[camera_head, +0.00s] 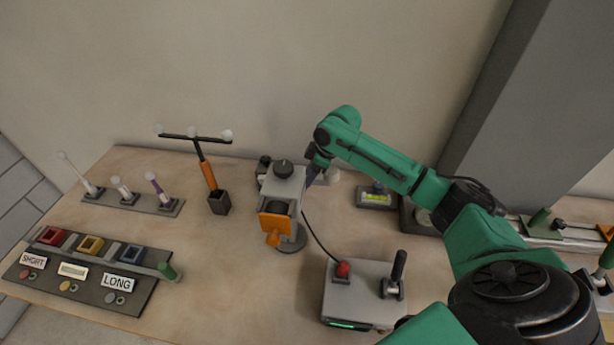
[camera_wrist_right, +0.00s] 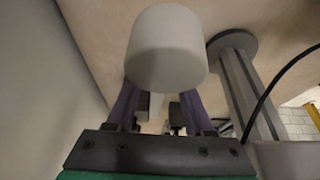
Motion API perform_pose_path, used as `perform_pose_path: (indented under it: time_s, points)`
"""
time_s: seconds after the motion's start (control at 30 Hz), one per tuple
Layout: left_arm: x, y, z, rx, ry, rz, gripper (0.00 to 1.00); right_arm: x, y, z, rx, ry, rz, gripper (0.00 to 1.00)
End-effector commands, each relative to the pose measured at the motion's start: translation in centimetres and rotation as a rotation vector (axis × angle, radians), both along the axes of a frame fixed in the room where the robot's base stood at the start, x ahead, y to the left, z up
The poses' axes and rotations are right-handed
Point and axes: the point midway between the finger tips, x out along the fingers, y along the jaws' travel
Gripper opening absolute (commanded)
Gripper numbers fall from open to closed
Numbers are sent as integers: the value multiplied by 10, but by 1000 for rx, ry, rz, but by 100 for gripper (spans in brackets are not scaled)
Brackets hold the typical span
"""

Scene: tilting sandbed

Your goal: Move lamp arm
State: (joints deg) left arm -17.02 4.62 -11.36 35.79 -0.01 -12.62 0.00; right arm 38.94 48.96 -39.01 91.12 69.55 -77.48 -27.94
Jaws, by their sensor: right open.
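A grey lamp-like unit (camera_head: 284,187) with a black knob on top and an orange front flap stands mid-table on a round-footed post. Its post also shows in the right wrist view (camera_wrist_right: 250,95). A pale cylindrical end (camera_head: 332,177) sticks out at its right; what looks like the same pale cylinder (camera_wrist_right: 167,48) is large in the wrist view. My right gripper (camera_head: 313,175) is at the unit's right side, with its purple fingers apart. In the wrist view the fingers run up behind the cylinder, which hides their tips; contact cannot be told. My left gripper is out of view.
A grey control box (camera_head: 358,294) with a red button and black lever stands in front, its cable running to the unit. A T-shaped stand (camera_head: 207,170), a switch strip (camera_head: 130,203) and a labelled panel (camera_head: 95,275) are left. A wall rises close behind.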

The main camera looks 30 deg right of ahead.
Motion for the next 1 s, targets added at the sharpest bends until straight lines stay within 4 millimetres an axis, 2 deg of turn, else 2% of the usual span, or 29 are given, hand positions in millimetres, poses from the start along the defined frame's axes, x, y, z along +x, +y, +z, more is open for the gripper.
perform_pose_path:
  time_s: [0.17, 0.27, 0.3, 0.33, 1.0]
  points:
    - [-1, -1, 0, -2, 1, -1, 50, 0, 0, 0, -1, -1, 0, 52]
    - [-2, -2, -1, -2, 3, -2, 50, 0, 0, 0, -1, -1, 0, 18]
    - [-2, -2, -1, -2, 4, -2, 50, 0, 0, 0, -1, -1, 0, 3]
    - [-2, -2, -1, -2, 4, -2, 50, 0, 0, 0, 0, 0, -1, 0]
    - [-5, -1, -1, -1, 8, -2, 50, 1, -1, 1, 0, -2, -1, 0]
